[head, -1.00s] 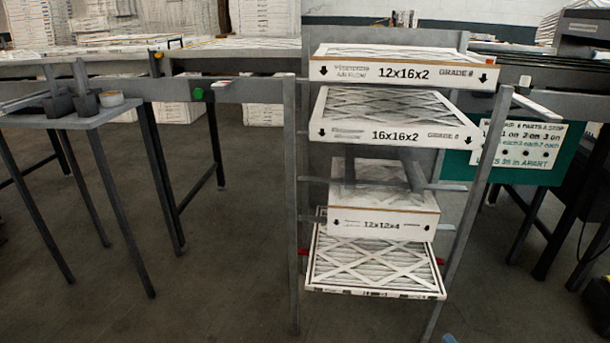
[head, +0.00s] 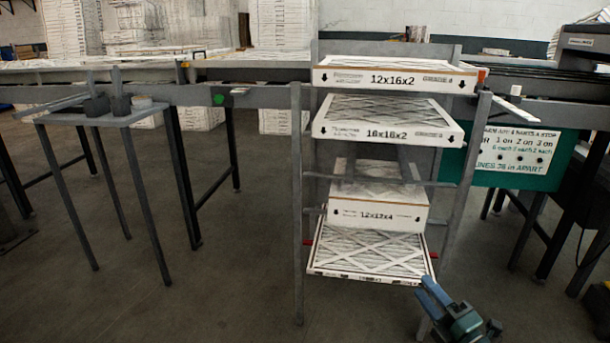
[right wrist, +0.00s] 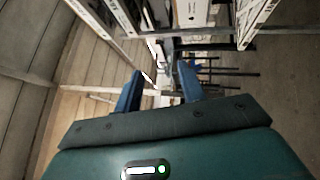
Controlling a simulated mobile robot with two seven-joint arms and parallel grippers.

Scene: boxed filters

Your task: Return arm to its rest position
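My right gripper (head: 432,292) is at the lower right of the head view, in front of the rack's lowest filter. In the right wrist view its two blue fingers (right wrist: 158,88) stand apart with nothing between them. The rack holds a 12x16x2 filter box (head: 395,78) on top and a 16x16x2 box (head: 385,133) below it. Lower down are a 12x12x4 box (head: 375,214) and a flat filter (head: 368,250). From the head view I cannot tell whether the fingers touch the lowest filter. My left gripper is not in view.
The grey rack's posts (head: 297,220) stand at centre. A small table (head: 105,116) with dark cups is at left. A green sign (head: 515,157) and a conveyor frame are at right. The floor (head: 230,280) in front is open.

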